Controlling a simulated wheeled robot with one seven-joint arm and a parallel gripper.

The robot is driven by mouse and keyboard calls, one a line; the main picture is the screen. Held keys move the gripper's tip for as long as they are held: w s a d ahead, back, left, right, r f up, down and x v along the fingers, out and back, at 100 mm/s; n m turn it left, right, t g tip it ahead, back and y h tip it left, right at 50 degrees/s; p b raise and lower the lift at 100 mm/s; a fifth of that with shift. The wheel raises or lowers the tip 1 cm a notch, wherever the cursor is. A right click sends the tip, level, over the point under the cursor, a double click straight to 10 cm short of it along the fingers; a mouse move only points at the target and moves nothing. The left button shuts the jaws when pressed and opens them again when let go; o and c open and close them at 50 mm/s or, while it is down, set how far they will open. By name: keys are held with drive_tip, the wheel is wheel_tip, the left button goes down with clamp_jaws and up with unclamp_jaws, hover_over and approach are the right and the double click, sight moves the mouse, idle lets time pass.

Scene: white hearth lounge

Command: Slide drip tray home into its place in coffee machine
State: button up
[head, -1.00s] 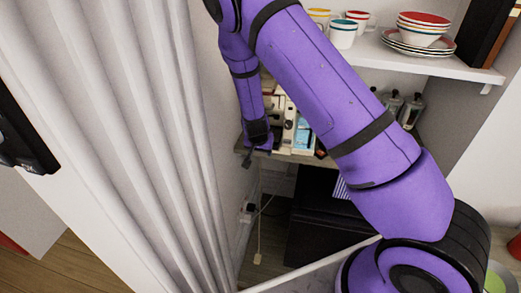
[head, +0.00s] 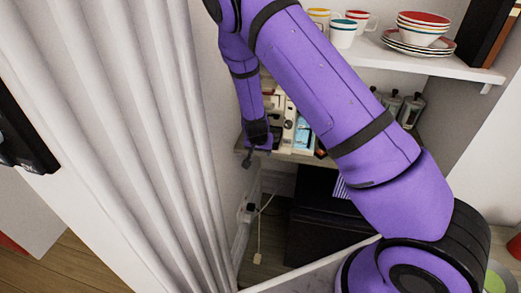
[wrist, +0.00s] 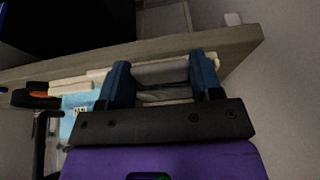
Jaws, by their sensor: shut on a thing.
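In the head view my gripper (head: 249,157) is small and dark at the shelf's front left, beside the wall. The cream coffee machine (head: 286,128) stands on the shelf, largely hidden behind my arm. In the wrist view the two blue fingers of my gripper (wrist: 163,78) are shut on a pale grey piece with a darker strip, seemingly the drip tray (wrist: 164,94). The tray is at the shelf edge. Its far end and the machine's slot are hidden, so I cannot tell how deep it sits.
The wooden shelf (wrist: 80,70) edge runs close to the fingers. A light-blue packet (wrist: 77,101) and an orange-and-black item (wrist: 37,96) are beside my gripper. In the head view, a white curtain (head: 130,130) fills the left. Cups (head: 343,34) and stacked plates (head: 418,42) stand above.

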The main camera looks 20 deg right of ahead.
drive_tip(key=o, duration=1.2)
drive_tip(key=s+r+n+y, duration=0.1)
drive_tip(key=s+r, duration=0.5)
drive_tip(key=r, duration=0.5)
drive_tip(key=s+r+n+y, duration=0.15)
drive_tip(key=s+r, duration=0.35)
drive_tip(key=r, duration=0.6)
drive_tip(key=s+r+n+y, duration=0.1)
drive_tip(key=s+r+y, duration=0.1)
drive_tip(key=s+r, duration=0.65)
drive_tip(key=s+d+r+n, duration=0.1)
drive_tip(key=s+r, duration=0.3)
drive_tip(key=s, duration=0.2)
drive_tip(key=s+d+r+n+t+h, duration=0.1)
drive_tip(key=s+r, duration=0.3)
drive_tip(key=s, duration=0.1)
drive_tip(key=s+d+r+n+h, duration=0.1)
drive_tip(key=s+d+r, duration=0.1)
drive_tip(key=s+r, duration=0.2)
drive_tip(key=shift+s+d+r, duration=0.1)
drive_tip(key=shift+s+r, duration=0.05)
drive_tip(key=shift+s, duration=0.55)
drive_tip(key=shift+s+r, duration=0.15)
drive_tip(key=shift+s, duration=0.5)
